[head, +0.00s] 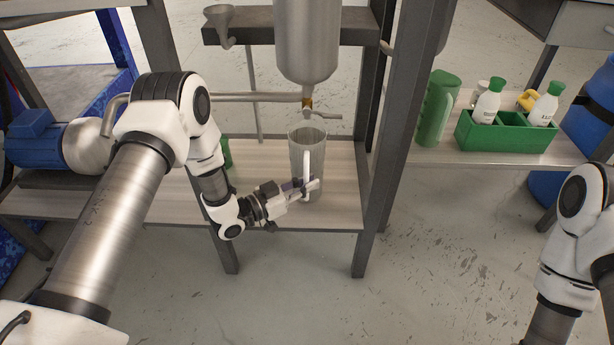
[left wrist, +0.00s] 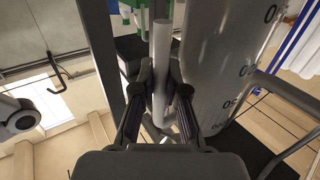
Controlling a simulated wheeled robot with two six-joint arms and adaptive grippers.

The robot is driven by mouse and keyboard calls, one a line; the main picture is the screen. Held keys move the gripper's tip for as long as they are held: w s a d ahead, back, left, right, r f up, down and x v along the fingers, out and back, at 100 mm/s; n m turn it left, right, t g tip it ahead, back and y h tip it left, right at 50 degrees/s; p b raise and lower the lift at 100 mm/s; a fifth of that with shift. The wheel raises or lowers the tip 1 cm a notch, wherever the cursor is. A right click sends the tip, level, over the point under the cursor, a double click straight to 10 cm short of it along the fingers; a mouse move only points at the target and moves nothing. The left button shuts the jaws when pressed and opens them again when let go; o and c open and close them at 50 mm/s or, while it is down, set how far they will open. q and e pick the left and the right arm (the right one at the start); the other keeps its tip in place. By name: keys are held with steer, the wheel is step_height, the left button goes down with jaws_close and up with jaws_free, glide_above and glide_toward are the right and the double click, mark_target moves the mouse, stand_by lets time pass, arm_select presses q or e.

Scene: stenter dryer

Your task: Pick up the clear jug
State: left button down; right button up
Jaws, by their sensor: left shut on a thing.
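The clear jug (head: 298,150) stands upright under the steel tank, on the wooden shelf, with its white handle (head: 307,153) facing my side. My left gripper (head: 308,186) reaches in from the left and is shut on the handle. In the left wrist view the handle (left wrist: 162,62) runs upright between the fingers of my left gripper (left wrist: 160,108), and the jug's marked wall (left wrist: 215,60) is just right of it. I cannot tell whether the jug's base touches the shelf. My right arm shows at the right edge, but its gripper is out of view.
The steel tank (head: 307,40) and its tap (head: 308,103) hang just above the jug. Grey frame posts (head: 385,130) stand right of it. A green jug (head: 436,108) and a green crate (head: 505,139) with bottles stand on the right-hand shelf. A blue motor (head: 38,140) is at left.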

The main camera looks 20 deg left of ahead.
arm_select(q)
steer(key=shift+r+p, duration=0.45)
steer(key=shift+r, duration=0.15)
steer(key=r+p+v, duration=0.2)
steer(key=p+v, duration=0.5)
steer(key=v, duration=1.1)
steer(key=shift+p, duration=0.3)
steer(key=shift+r, duration=0.2)
